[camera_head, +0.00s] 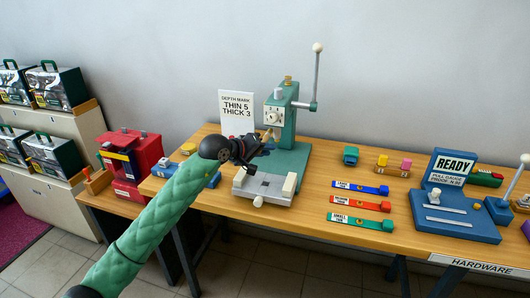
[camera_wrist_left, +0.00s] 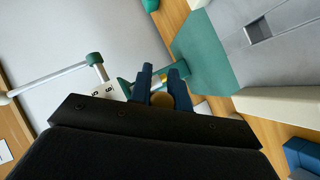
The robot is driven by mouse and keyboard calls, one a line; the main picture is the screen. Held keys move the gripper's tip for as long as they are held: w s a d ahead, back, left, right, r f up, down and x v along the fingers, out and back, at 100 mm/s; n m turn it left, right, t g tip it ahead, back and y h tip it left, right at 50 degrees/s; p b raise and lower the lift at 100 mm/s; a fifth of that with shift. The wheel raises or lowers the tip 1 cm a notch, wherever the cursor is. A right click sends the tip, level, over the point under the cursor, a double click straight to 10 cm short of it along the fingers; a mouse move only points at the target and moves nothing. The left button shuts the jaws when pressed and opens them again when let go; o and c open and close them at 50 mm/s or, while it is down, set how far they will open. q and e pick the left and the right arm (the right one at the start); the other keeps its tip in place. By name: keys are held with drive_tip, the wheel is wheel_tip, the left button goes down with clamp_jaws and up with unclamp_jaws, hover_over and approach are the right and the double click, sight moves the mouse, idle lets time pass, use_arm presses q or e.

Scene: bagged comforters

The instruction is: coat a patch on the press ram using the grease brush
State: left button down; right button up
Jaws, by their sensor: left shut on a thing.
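The green press (camera_head: 289,117) stands on the table, its lever and white knob raised at the right. In the head view, my left gripper (camera_head: 264,141) is at the front of the press, just below its white dial (camera_head: 273,116). In the left wrist view, my left gripper (camera_wrist_left: 160,82) is shut on a small tan, round-ended piece (camera_wrist_left: 162,99), which I take for the grease brush. Its bristles cannot be made out. The press ram is mostly hidden by the gripper, and I cannot tell whether the brush touches it.
A grey vise-like block (camera_head: 264,187) sits in front. Blue, orange and green labelled strips (camera_head: 360,204) lie to the right, with a blue "READY" gauge (camera_head: 455,215) beyond. A red machine (camera_head: 130,155) stands left.

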use_arm(q)
drive_tip(key=shift+w+d, duration=0.1)
drive_tip(key=shift+w, duration=0.2)
drive_tip(key=shift+s+d+b, duration=0.85)
drive_tip(key=shift+d+b, duration=0.95)
drive_tip(key=shift+d, duration=0.1)
drive_tip(key=a+b, duration=0.1)
drive_tip(key=a, duration=0.1)
drive_tip(key=w+a+b, duration=0.1)
drive_tip(key=a+b, duration=0.1)
drive_tip(key=shift+w, duration=0.1)
